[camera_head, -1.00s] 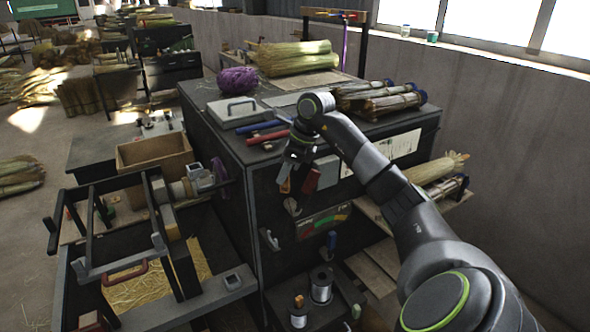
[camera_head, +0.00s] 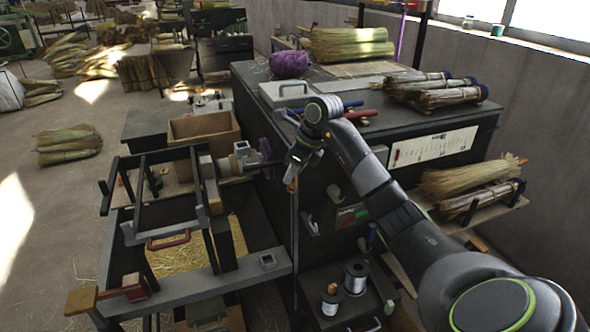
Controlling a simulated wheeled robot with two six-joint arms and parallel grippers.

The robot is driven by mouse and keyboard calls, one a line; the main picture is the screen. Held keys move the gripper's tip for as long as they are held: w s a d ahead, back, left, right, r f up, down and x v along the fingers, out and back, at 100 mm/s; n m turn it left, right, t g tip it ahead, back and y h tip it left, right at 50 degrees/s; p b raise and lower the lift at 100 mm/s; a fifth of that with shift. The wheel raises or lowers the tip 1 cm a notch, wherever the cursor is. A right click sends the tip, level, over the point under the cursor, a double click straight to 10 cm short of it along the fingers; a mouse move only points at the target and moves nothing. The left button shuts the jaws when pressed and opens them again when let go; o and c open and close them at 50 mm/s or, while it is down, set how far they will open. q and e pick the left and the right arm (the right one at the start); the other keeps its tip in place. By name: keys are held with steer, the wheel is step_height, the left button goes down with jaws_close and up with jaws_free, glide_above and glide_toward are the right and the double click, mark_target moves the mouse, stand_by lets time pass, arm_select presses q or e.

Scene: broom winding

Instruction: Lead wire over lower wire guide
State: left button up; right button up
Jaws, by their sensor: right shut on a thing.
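My right gripper (camera_head: 291,180) points down at the front left corner of the dark cabinet (camera_head: 338,170), near the winding spindle. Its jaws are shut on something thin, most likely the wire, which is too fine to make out. Two wire spools stand on the low shelf below: one silver spool (camera_head: 356,276) and one smaller spool (camera_head: 332,299). A small metal fitting (camera_head: 312,226) sits on the cabinet front below the gripper. I cannot tell whether it is the lower wire guide. My left gripper is out of view.
Straw bundles (camera_head: 350,44) and a purple twine ball (camera_head: 290,64) lie on the cabinet top.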

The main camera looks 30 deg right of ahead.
step_height(320, 180, down, 18)
steer(key=b, duration=1.3)
steer(key=shift+r+b, duration=0.15)
steer(key=shift+b, duration=0.15)
